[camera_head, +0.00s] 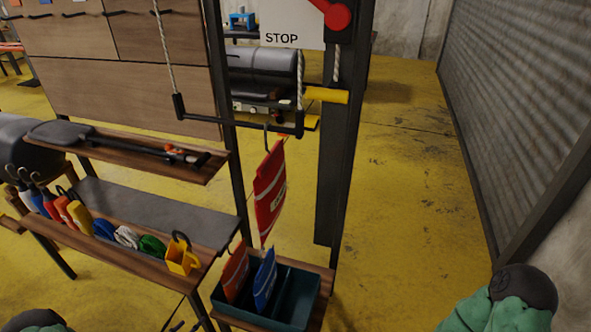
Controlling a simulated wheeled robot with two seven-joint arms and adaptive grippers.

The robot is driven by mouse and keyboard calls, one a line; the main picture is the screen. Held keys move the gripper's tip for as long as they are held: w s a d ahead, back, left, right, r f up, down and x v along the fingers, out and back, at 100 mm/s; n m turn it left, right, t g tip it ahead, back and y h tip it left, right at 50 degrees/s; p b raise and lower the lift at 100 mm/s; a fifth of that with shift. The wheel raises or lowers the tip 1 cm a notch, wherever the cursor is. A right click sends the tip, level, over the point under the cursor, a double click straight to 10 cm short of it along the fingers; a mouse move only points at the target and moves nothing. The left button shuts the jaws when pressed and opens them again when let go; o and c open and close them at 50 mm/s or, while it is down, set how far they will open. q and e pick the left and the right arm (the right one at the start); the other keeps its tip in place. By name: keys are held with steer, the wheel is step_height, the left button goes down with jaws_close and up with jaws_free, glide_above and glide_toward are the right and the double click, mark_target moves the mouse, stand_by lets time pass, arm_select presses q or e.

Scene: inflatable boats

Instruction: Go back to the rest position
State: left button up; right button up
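Neither of my grippers shows in the head view. Rounded green and black parts at the bottom right corner and the bottom left edge look like my own arm links. I cannot see where either gripper is, or whether it holds anything. A red bag with a white label (269,190) hangs from a hook below a black bar (241,122) on two ropes.
A wooden shelf (60,237) holds several coloured hooked items and a yellow cup-like item (181,256). A dark green bin (301,299) holds a red packet (235,273) and a blue packet (264,279). A dark post (345,150) stands behind. Yellow floor at right is clear.

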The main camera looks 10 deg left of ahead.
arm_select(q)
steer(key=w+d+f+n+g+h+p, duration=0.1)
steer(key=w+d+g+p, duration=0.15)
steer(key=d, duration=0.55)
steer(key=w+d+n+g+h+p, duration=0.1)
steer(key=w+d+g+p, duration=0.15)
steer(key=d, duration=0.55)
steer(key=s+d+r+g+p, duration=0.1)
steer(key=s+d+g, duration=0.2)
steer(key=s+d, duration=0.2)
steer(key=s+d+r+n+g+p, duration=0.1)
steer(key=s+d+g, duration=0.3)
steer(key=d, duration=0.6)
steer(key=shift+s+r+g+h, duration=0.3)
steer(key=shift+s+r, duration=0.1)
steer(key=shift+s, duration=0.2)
